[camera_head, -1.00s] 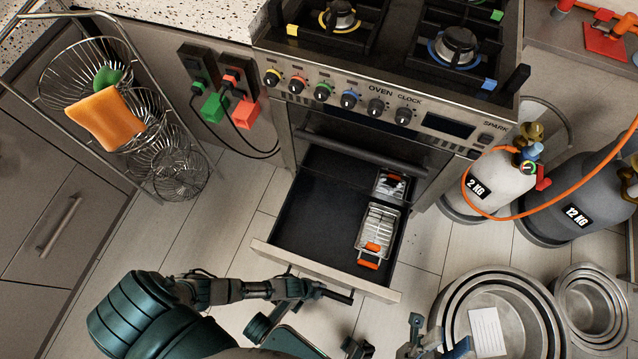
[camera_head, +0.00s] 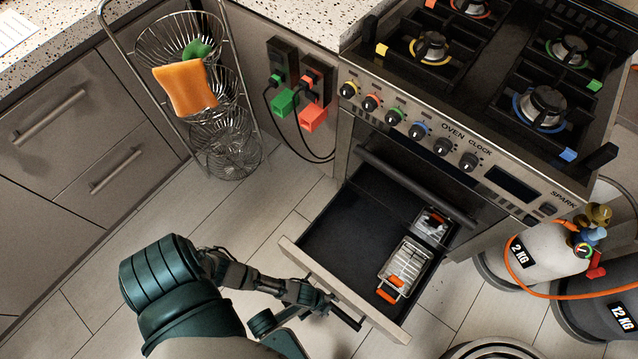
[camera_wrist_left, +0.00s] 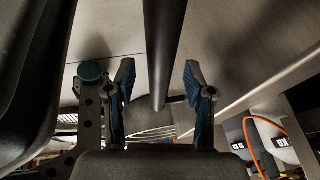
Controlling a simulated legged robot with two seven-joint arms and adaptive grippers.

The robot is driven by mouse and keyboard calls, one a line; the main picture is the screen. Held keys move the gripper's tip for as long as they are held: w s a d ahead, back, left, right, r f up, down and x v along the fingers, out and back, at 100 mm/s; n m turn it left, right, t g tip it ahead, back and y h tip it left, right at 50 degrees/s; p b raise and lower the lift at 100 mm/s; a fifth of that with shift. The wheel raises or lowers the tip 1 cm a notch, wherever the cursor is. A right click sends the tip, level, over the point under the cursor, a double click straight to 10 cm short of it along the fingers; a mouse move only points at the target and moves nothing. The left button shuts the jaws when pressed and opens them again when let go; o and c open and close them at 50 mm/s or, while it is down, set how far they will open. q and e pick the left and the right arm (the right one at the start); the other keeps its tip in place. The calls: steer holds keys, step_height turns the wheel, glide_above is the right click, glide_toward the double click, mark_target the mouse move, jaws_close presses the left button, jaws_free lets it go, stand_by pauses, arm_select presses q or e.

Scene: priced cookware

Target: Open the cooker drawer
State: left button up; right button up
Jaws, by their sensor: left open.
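The cooker drawer (camera_head: 341,238), under the oven, is pulled out, showing its dark inside. Its dark bar handle (camera_head: 346,317) runs along the outside of the pale front panel, partly hidden by my gripper. My left gripper (camera_head: 322,303) is at this handle, on the outer side of the panel. In the left wrist view, the two blue-padded fingers of my left gripper (camera_wrist_left: 158,82) are apart, with the dark handle bar (camera_wrist_left: 163,45) running between them. I see a gap on each side of the bar. My right gripper is out of view.
Wire racks with orange-handled parts (camera_head: 405,268) lie in the drawer. Gas cylinders (camera_head: 535,255) stand right of the cooker (camera_head: 420,150). A wire basket stand (camera_head: 228,150) stands left. Round metal pans (camera_head: 497,348) sit at the bottom edge. Floor left of the drawer is clear.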

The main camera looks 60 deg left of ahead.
arm_select(q)
steer(key=v, duration=1.1)
steer(key=shift+a, duration=0.2)
steer(key=shift+f, duration=0.15)
